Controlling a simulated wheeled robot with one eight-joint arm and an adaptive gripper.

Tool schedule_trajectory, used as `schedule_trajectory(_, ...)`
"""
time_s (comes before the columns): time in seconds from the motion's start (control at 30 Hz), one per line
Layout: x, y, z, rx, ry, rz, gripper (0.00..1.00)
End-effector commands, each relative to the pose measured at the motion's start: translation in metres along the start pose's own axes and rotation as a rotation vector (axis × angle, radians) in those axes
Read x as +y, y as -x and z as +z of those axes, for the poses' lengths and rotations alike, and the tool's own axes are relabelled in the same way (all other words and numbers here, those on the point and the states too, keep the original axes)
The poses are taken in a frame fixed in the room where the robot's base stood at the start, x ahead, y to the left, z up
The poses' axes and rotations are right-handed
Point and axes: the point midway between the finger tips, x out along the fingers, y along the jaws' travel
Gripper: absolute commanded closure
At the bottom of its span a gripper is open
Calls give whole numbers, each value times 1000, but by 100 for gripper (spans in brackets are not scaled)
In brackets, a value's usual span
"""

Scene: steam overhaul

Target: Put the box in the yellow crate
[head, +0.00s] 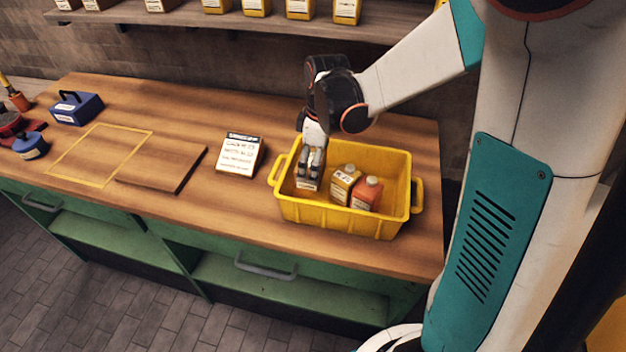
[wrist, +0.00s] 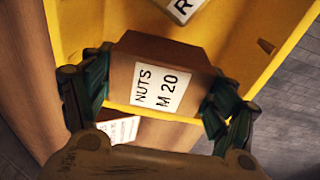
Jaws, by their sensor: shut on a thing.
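The yellow crate (head: 345,217) stands at the right end of the wooden workbench. My gripper (head: 311,170) reaches down into the left part of the crate. It is shut on a small brown box (head: 307,184), which shows little in the head view. In the wrist view the box (wrist: 160,80), labelled "NUTS M 20", sits between the two fingers of my gripper (wrist: 155,95). Yellow crate walls (wrist: 225,75) show around it. I cannot tell whether the box touches the crate floor.
A wooden board (head: 165,165), a yellow outline and a blue box (head: 77,108) are farther left. A shelf with boxes hangs behind.

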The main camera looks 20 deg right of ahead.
Motion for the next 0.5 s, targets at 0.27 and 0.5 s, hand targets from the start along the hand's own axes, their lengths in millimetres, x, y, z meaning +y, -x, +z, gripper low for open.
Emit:
schedule_trajectory(0.27,0,-22,2,0,0,0,62)
schedule_trajectory(0.5,-1,-54,6,0,0,0,62)
